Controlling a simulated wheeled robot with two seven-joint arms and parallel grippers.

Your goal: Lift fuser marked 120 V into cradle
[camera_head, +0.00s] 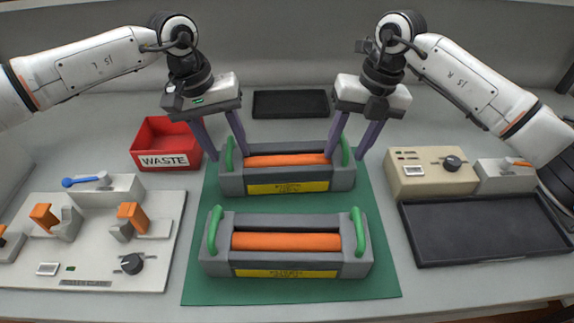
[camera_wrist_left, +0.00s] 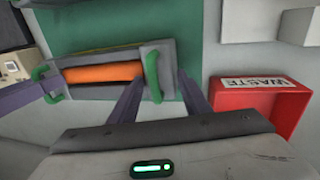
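Two grey fusers with orange rollers, green end handles and yellow labels lie on the green mat: a far fuser (camera_head: 287,183) and a near fuser (camera_head: 285,256). The label print is too small to read, so I cannot tell which is 120 V. My left gripper (camera_head: 229,157) is open, its fingers on either side of the far fuser's left green handle (camera_wrist_left: 151,76). My right gripper (camera_head: 347,157) is open around that fuser's right handle (camera_head: 345,150). The far fuser rests on the mat (camera_head: 290,290). I cannot tell which fixture is the cradle.
A light panel (camera_head: 100,278) with orange clamps and a black knob is at left. A red WASTE bin (camera_head: 163,160) stands behind it. At right are a beige meter box (camera_head: 430,183) and a dark tray (camera_head: 485,250). A black pad (camera_head: 290,103) lies at the back.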

